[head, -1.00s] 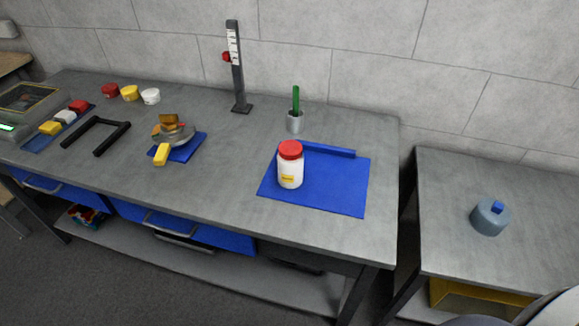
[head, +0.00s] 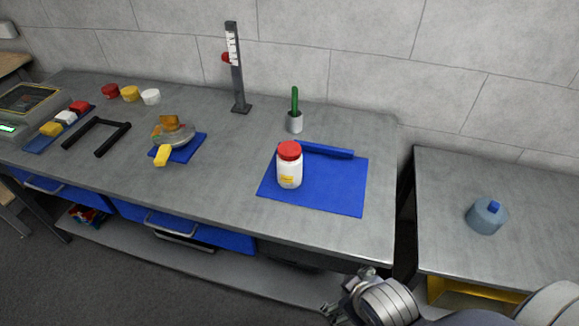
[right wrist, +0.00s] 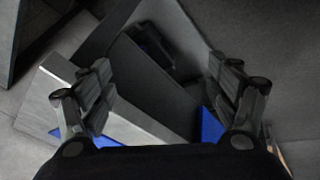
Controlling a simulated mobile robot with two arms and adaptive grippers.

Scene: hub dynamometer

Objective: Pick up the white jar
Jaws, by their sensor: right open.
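My right gripper (head: 328,308) is at the bottom of the head view, low and in front of the bench's front edge, well apart from the jar. In the right wrist view my right gripper (right wrist: 160,100) has its fingers spread wide with nothing between them. The jar does not show in the right wrist view. My left gripper is not in view.
A blue bar (head: 325,150) lies at the mat's back edge. A grey cup (head: 294,124) with a green handle stands behind. A height gauge (head: 236,75) stands near the wall. A side table at right holds a blue-grey weight (head: 486,217).

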